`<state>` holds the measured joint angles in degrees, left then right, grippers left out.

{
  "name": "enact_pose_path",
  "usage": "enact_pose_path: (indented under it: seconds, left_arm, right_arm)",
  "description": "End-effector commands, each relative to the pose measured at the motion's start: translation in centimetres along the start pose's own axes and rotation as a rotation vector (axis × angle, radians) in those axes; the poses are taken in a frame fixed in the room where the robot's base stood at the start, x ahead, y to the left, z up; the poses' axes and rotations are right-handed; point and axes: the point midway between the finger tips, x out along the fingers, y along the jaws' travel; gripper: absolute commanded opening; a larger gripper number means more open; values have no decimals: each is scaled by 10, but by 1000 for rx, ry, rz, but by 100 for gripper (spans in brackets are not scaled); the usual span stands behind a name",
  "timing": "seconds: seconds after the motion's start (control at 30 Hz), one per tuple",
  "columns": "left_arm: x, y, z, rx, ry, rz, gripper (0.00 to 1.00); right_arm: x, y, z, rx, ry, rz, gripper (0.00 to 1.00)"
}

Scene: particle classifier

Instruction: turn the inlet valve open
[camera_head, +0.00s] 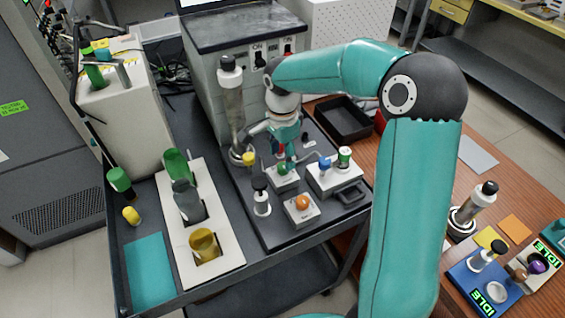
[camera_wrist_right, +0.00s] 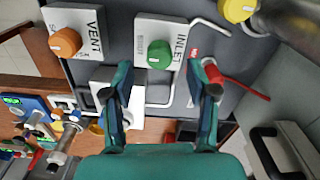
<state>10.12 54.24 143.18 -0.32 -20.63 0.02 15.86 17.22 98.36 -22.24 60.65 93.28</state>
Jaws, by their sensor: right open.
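The inlet valve is a small white box labelled INLET (camera_wrist_right: 178,33) with a round green knob (camera_wrist_right: 160,53); the knob also shows in the head view (camera_head: 283,169), below my gripper. My right gripper (camera_wrist_right: 161,68) is open and empty, pointing down at the valve. In the wrist view its two fingers lie either side of the knob's line, and the knob appears between and just beyond the fingertips. I cannot tell whether they touch it. In the head view the right gripper (camera_head: 285,150) partly covers the valve box. My left gripper is not in view.
A VENT box with an orange knob (camera_head: 302,202) stands just in front. A white box with blue and green caps (camera_head: 335,178) is close on the right. A tall capped cylinder (camera_head: 232,105) stands left of the gripper. A black-capped bottle (camera_head: 261,197) is nearby.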

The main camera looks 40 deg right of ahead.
Motion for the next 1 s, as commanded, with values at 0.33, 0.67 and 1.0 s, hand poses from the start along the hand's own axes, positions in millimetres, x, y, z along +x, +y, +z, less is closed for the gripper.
enact_pose_path:
  seconds: [0.33, 0.67, 1.0]
  left_arm:
    - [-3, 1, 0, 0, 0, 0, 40]
    - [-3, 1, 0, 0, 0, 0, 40]
    - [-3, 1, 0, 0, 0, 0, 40]
  right_arm:
    - [38, 0, 0, -1, 0, 1, 58]
    - [40, -1, 1, -2, 0, 0, 55]
    - [40, -1, 2, -3, 0, 1, 0]
